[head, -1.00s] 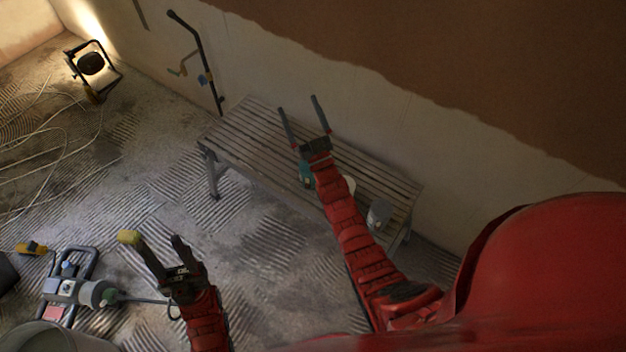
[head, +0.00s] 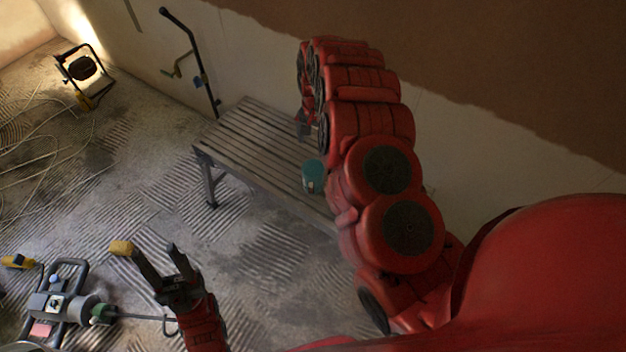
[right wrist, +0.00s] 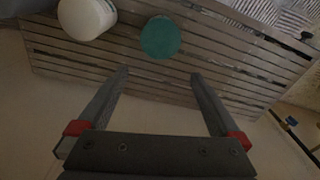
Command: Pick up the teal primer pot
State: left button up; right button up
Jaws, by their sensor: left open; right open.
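The teal primer pot (head: 313,176) stands on the slatted bench (head: 243,133) in the head view, just left of my raised right arm, which hides part of the bench. In the right wrist view the teal pot (right wrist: 160,38) shows from above, beyond the fingertips and roughly between them. My right gripper (right wrist: 160,77) is open and empty, with the pot apart from its fingers; in the head view its fingers are mostly hidden by the arm. My left gripper (head: 147,249) is open over the floor, away from the bench.
A white pot (right wrist: 86,17) stands beside the teal pot on the bench. A wall runs behind the bench. A power mixer (head: 62,305) lies on the floor at the lower left. A work lamp (head: 85,68) and cables are at the far left.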

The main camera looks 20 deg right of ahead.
aim_at(315, 167)
jog(key=f, duration=0.1)
jog(key=s+f+b, duration=0.1)
jog(key=f, duration=0.1)
jog(key=shift+s+a+g+b, duration=0.3)
jog(key=shift+s+a+b, duration=0.05)
jog(key=shift+a+b, duration=0.05)
notch_tip(315, 167, down, 8)
jog(key=shift+r, duration=0.25)
jog(key=shift+w+f, duration=0.15)
jog(key=shift+f, duration=0.4)
jog(key=shift+a+f, duration=0.15)
jog(key=shift+f, duration=0.8)
jog(key=shift+a+f, duration=0.1)
jog(key=shift+f, duration=0.85)
jog(key=shift+f+b, duration=0.35)
jog(key=shift+f, duration=0.45)
jog(key=shift+r, duration=0.1)
grip_shut()
